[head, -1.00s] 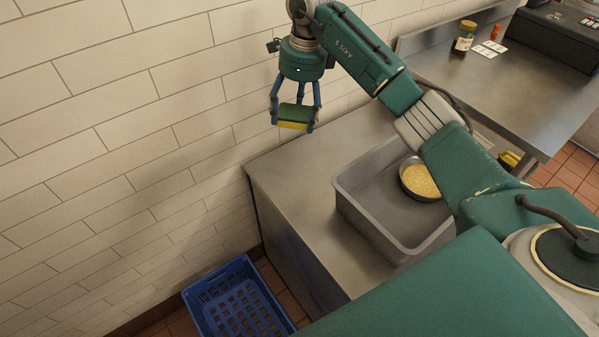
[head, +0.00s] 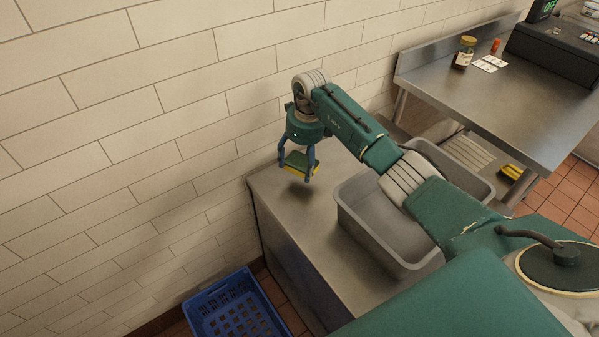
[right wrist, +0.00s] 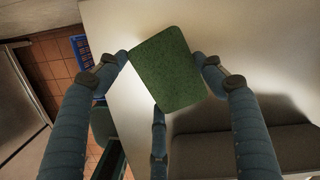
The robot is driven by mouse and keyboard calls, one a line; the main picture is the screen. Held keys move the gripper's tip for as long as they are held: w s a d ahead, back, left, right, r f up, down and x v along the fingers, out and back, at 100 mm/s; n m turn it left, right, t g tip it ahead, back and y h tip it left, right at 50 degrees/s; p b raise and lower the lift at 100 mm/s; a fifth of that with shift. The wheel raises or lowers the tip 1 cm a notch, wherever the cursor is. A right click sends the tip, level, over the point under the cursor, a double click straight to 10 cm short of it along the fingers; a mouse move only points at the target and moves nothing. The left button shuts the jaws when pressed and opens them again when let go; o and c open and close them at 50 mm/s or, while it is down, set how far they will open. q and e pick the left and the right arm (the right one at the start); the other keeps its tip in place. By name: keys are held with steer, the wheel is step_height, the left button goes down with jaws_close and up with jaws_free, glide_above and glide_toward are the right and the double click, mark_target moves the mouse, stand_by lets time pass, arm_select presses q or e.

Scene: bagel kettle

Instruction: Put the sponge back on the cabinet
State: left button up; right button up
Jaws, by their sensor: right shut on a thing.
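The sponge (head: 299,162) is green on top with a yellow underside. My right gripper (head: 298,167) is shut on it and holds it over the left part of the steel cabinet (head: 290,214), near the tiled wall. A shadow lies on the cabinet top below it, so it seems a little above the surface. In the right wrist view the sponge's green face (right wrist: 170,68) sits between the fingers, with the pale cabinet top (right wrist: 112,22) behind it. My left gripper is not in view.
A grey tub (head: 352,222) stands on the cabinet to the right of the sponge, partly hidden by my arm. A blue crate (head: 215,318) is on the floor at lower left. A steel table (head: 480,105) with a jar (head: 464,52) stands at the right.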

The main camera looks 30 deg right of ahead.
mark_target(299, 173)
step_height(299, 173, down, 4)
steer(key=shift+f, duration=0.55)
steer(key=o, duration=1.1)
steer(key=shift+f, duration=0.1)
steer(key=shift+r, duration=0.4)
steer(key=r, duration=0.3)
steer(key=s+r, duration=0.1)
steer(key=r, duration=0.7)
steer(key=shift+s+d+r+b, duration=0.15)
steer(key=shift+d+r+b, duration=0.15)
steer(key=shift+d, duration=0.1)
